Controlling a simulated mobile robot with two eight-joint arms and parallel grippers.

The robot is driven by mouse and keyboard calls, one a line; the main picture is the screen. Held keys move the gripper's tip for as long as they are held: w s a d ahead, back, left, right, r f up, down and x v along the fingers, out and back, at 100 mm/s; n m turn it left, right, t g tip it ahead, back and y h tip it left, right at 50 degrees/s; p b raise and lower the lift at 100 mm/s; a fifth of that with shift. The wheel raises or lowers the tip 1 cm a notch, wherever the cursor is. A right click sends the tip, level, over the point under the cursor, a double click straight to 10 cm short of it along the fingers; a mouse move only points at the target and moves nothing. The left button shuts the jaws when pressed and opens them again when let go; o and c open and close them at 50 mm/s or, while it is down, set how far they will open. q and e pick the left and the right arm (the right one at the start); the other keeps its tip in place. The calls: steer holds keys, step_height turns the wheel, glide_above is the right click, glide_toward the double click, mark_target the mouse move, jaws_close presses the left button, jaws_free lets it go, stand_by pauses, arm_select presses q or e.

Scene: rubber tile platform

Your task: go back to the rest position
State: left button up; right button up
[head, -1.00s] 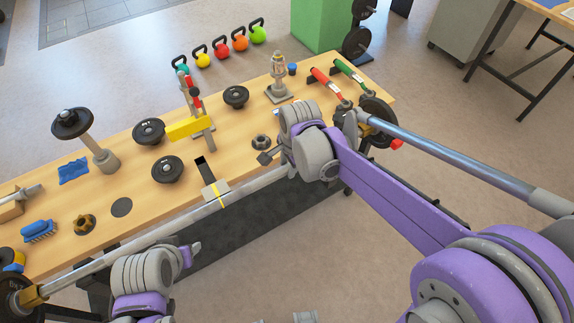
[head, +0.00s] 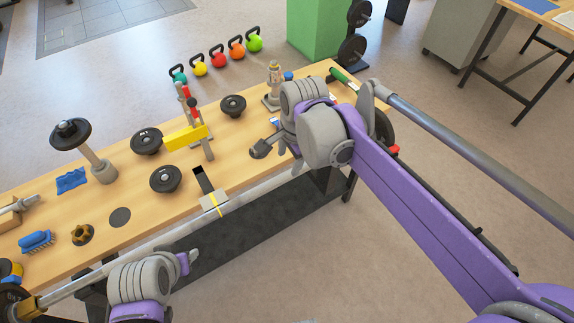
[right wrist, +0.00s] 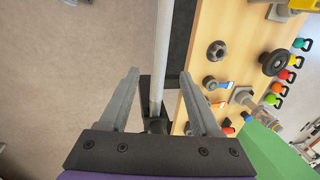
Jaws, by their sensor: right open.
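My right gripper (head: 275,152) is above the front edge of the bench, near its right end, with purple and grey arm links behind it. In the right wrist view its two grey fingers (right wrist: 159,74) stand apart and empty. A long metal bar (right wrist: 161,40) shows between them in the picture, beyond the tips; I see no contact. My left gripper (head: 188,262) is at lower left, close to the bar (head: 130,243). Its jaws are too hidden to read.
The wooden bench (head: 240,170) carries black weight plates (head: 147,141), a yellow block (head: 185,137) and a blue brush (head: 36,240). A weight plate (head: 382,128) sits near its right end. Kettlebells (head: 217,57) and a green box (head: 315,28) stand beyond.

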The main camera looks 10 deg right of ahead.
steer(key=shift+s+r, duration=0.15)
steer(key=shift+r, duration=0.6)
steer(key=s+d+f+n+t, duration=0.1)
steer(key=s+d+f+n, duration=0.2)
steer(key=s+n, duration=0.4)
steer(key=s+d+f+n+t, duration=0.2)
steer(key=s+d+f+n, duration=0.2)
steer(key=s+f+n, duration=0.2)
steer(key=shift+s+d+f+n+t+h, duration=0.15)
steer(key=shift+s+f+n+t+h, duration=0.25)
steer(key=shift+s, duration=0.75)
steer(key=shift+r, duration=0.15)
stand_by(1.2)
